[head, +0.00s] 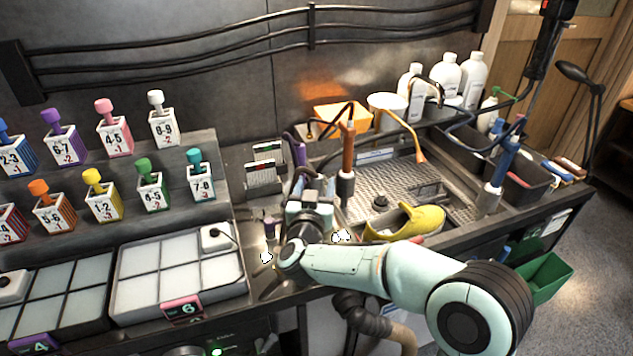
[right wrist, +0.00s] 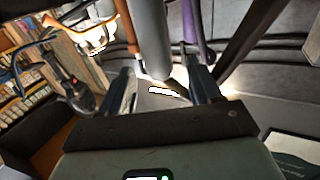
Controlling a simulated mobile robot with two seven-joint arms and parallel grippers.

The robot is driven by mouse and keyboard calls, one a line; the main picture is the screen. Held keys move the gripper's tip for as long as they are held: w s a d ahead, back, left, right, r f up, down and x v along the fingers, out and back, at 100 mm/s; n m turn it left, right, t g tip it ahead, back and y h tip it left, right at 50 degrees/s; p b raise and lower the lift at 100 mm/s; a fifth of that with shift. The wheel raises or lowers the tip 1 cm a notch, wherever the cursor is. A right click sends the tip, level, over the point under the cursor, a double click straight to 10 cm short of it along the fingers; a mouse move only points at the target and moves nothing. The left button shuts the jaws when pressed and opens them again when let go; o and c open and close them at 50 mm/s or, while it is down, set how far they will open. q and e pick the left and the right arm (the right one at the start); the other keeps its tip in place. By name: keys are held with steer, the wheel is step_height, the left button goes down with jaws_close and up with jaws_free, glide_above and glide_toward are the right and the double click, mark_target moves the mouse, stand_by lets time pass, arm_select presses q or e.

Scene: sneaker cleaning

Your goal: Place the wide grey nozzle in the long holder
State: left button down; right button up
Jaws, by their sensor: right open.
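My right gripper (head: 305,185) is over the bench, between the white-lidded trays and the metal wash basin. In the right wrist view its two fingers (right wrist: 160,88) are apart. A thick grey cylindrical piece (right wrist: 152,35) stands between or just beyond them, with a bright patch at its lower end. It may be the wide grey nozzle; contact with the fingers cannot be told. My arm hides much of this spot in the head view. I cannot clearly pick out the long holder. My left gripper is not in view.
A purple tool (head: 297,150) and an orange-handled tool (head: 347,150) stand close by the gripper. A yellow shoe (head: 408,222) lies at the basin (head: 385,180). White bottles (head: 446,75) stand behind. Numbered boxes (head: 109,200) and lidded trays (head: 180,278) fill the left.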

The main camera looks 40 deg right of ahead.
steer(key=v, duration=0.9)
steer(key=shift+b, duration=0.3)
steer(key=shift+s, duration=0.1)
